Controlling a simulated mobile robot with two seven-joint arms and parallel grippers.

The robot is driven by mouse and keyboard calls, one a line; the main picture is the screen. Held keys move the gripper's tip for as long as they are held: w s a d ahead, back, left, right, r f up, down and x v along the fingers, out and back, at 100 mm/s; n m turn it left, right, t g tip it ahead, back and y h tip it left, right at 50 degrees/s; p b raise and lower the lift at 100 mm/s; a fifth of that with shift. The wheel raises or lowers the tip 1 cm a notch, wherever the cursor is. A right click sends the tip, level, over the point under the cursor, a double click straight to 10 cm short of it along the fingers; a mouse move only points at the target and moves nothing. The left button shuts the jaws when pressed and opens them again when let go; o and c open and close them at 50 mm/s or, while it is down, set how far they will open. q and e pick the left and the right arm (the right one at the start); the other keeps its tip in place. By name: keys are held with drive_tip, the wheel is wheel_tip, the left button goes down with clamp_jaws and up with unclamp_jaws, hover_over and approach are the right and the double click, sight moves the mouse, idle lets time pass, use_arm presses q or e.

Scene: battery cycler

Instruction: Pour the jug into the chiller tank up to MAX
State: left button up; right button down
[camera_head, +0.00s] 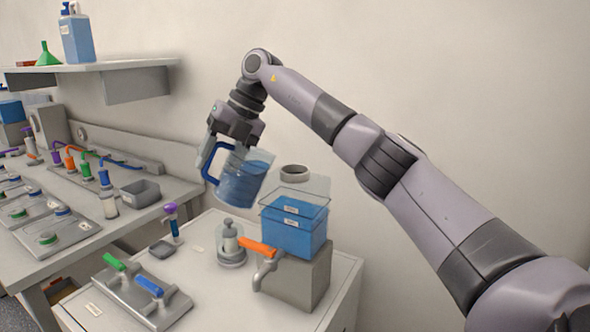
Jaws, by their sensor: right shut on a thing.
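A clear jug (243,180) with blue liquid and a blue handle hangs in the air, its top leaning right. My right gripper (217,147) is shut on the jug's handle. The chiller tank (310,226) is a clear, open-topped box with blue liquid, on a grey base (300,278). The jug is above and left of the tank, apart from it in the picture. No stream shows between them. Two small white labels (291,209) are on the tank's front, too small to read. My left gripper is not in view.
A plate with green and blue levers (142,294) lies in front. A grey round collar (294,173) shows behind the tank. A workbench (60,242) and shelf (110,66) are left.

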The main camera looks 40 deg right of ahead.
sight(229, 145)
drive_tip(key=shift+d+r, duration=0.2)
drive_tip(key=shift+r, duration=0.1)
drive_tip(key=shift+s+d+r+y, duration=0.1)
drive_tip(key=shift+d+r+y, duration=0.1)
drive_tip(key=shift+y, duration=0.2)
drive_tip(key=shift+s+d+r+y, duration=0.15)
drive_tip(key=shift+d+r+y, duration=0.3)
drive_tip(key=shift+d+y, duration=0.1)
drive_tip(key=shift+d+r+t+y, duration=0.2)
drive_tip(key=shift+r+t+y, duration=0.1)
drive_tip(key=shift+t, duration=0.1)
drive_tip(key=shift+s+d+r+y, duration=0.2)
drive_tip(key=shift+d+r+y, duration=0.2)
drive_tip(key=shift+r, duration=0.2)
idle(0.7)
drive_tip(key=shift+s+d+t+y, duration=0.1)
drive_tip(key=shift+d+t+y, duration=0.25)
drive_tip(key=shift+y, duration=0.5)
idle(1.7)
drive_tip(key=shift+s+d+r+m+y, duration=0.1)
drive_tip(key=shift+d+r+m+y, duration=0.25)
drive_tip(key=shift+r+y, duration=0.15)
idle(1.4)
